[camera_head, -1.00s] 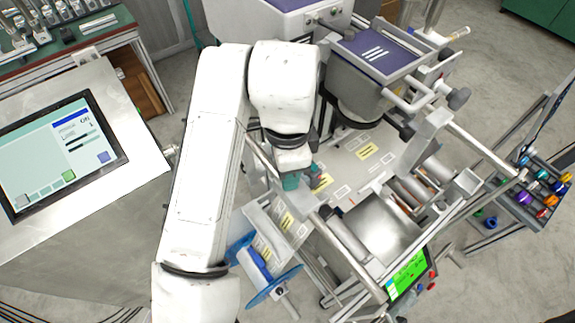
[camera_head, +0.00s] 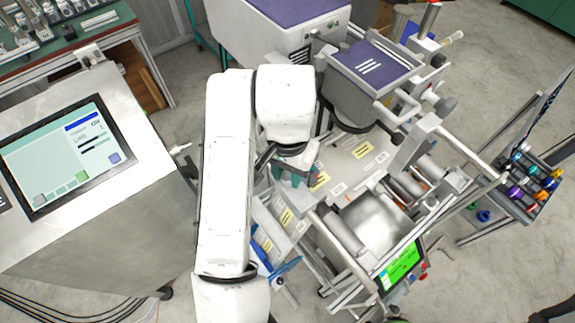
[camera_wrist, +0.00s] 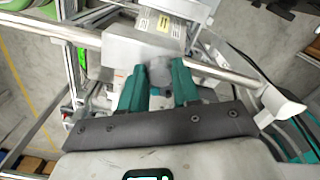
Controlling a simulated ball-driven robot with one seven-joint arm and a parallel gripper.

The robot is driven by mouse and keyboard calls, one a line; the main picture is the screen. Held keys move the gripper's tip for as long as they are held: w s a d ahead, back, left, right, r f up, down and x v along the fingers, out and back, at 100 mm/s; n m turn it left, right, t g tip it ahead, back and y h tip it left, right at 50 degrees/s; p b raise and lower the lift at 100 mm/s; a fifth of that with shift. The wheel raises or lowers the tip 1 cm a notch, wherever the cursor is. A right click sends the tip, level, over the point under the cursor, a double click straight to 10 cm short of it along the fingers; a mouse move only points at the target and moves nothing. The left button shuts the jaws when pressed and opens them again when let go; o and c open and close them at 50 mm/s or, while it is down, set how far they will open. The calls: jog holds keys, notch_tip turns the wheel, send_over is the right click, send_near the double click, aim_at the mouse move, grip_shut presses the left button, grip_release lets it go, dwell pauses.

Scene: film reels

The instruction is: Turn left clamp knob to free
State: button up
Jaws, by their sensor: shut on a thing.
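The grey clamp knob (camera_wrist: 159,68) is in the wrist view, on the near side of a grey clamp block (camera_wrist: 122,52). The block sits on a round metal bar (camera_wrist: 40,32). My gripper (camera_wrist: 158,80) has its teal fingers on either side of the knob and is shut on it. The fingers hide parts of the knob, and its turn angle cannot be read. In the head view my gripper (camera_head: 294,177) is at the left side of the machine. There my wrist and fingers hide the knob.
The machine has a purple-topped hopper (camera_head: 372,62) behind my gripper and a green screen (camera_head: 400,265) at its front. A touch panel console (camera_head: 65,150) stands left of my arm. A rack of coloured knobs (camera_head: 530,185) stands at the right. Bare floor lies between.

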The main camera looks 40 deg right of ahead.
aim_at(288, 177)
jog(key=shift+r+n, duration=0.1)
jog(key=shift+n, duration=0.5)
jog(key=shift+p, duration=0.3)
jog(key=o, duration=1.1)
jog(key=shift+c, duration=0.2)
notch_tip(288, 177, up, 11)
jog(key=shift+f, duration=0.2)
